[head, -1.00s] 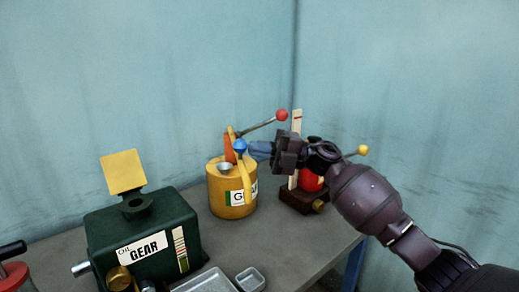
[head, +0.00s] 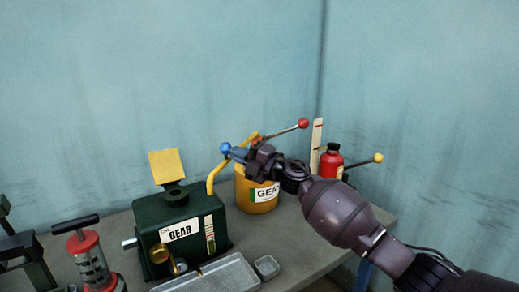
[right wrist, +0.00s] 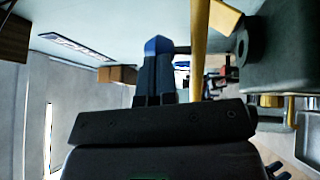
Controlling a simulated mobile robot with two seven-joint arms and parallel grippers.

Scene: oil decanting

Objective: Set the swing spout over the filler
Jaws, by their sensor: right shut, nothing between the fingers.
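The yellow can (head: 257,205) labelled GEAR carries a curved yellow swing spout (head: 213,177), with a blue knob (head: 225,148) near its top. The spout's lower end hangs right of the filler neck (head: 174,192) on the green gear-oil box, apart from it in the picture. The filler's yellow flap (head: 167,168) stands up. My right gripper (head: 236,153) is shut and empty, its tips at the knob; contact is hard to tell. In the right wrist view the knob (right wrist: 158,45) shows beyond the fingers, with the spout (right wrist: 200,50) beside it. My left gripper is not in view.
A red-handled lever (head: 303,124) rises behind my right arm. A red bottle (head: 331,162) and a yellow-knobbed lever (head: 378,158) are to its right. A grey tray (head: 215,275) and small dish (head: 267,266) lie in front. A red pump (head: 88,257) stands at left.

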